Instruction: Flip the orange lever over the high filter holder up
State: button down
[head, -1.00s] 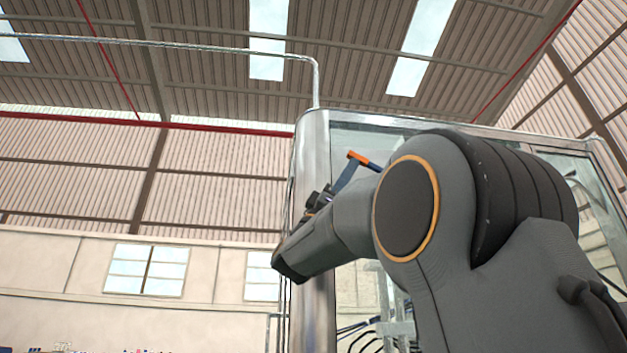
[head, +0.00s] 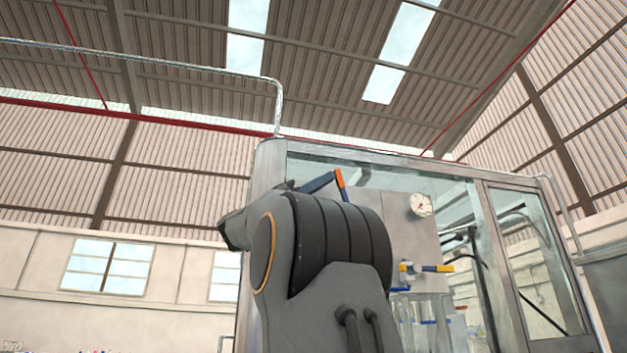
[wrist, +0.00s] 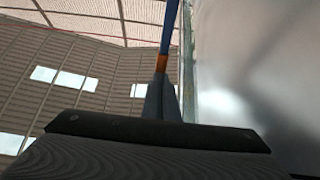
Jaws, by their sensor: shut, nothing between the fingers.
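An orange-and-blue lever (head: 437,268) lies about level on the pale panel inside the glass cabinet, above clear upright tubes (head: 430,310) that look like filter holders. It is right of my arm in the head view. My gripper (wrist: 162,82) is shut and empty in the wrist view, beside the cabinet's pale side. An orange piece (wrist: 161,63) with a blue bar sits at its fingertips. I cannot tell whether that piece belongs to the gripper.
A metal-framed glass cabinet (head: 262,165) stands close to my arm. A round gauge (head: 420,204) is on the panel above the lever. Dark hoses and frames stand further right. Open hall space is to the left.

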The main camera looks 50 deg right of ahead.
jog(key=shift+s+d+r, duration=0.3)
jog(key=shift+d+r, duration=0.15)
jog(key=shift+r, duration=0.1)
dwell(0.4)
jog(key=w+a+f+b, duration=0.1)
jog(key=w+a+f, duration=0.1)
jog(key=w+a, duration=0.5)
jog(key=a, duration=0.4)
jog(key=shift+w+a+f+b, duration=0.35)
jog(key=shift+a, duration=0.05)
